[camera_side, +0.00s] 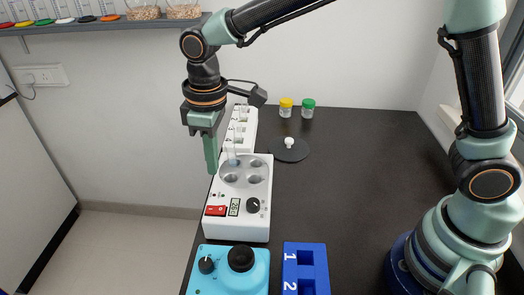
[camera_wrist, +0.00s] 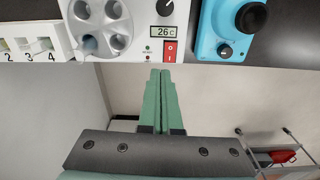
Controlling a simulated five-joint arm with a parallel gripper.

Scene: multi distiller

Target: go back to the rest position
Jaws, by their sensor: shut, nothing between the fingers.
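My gripper (camera_side: 211,155) hangs down from the arm at the left edge of the table, beside the white heating device (camera_side: 238,224). Its green fingers are shut together with nothing between them. In the wrist view the closed fingers (camera_wrist: 161,76) point toward the table edge, just short of the device (camera_wrist: 165,15) with its red switch and a display that reads 26 C. A clear tube (camera_side: 233,155) stands in one of the device's round wells in the side view.
A white numbered rack (camera_side: 242,120) stands behind the device. A dark disc with a white knob (camera_side: 289,150) and jars with yellow (camera_side: 286,107) and green (camera_side: 308,108) lids are farther back. A cyan device (camera_side: 232,278) and a blue numbered block (camera_side: 306,265) are in front. The table's middle is clear.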

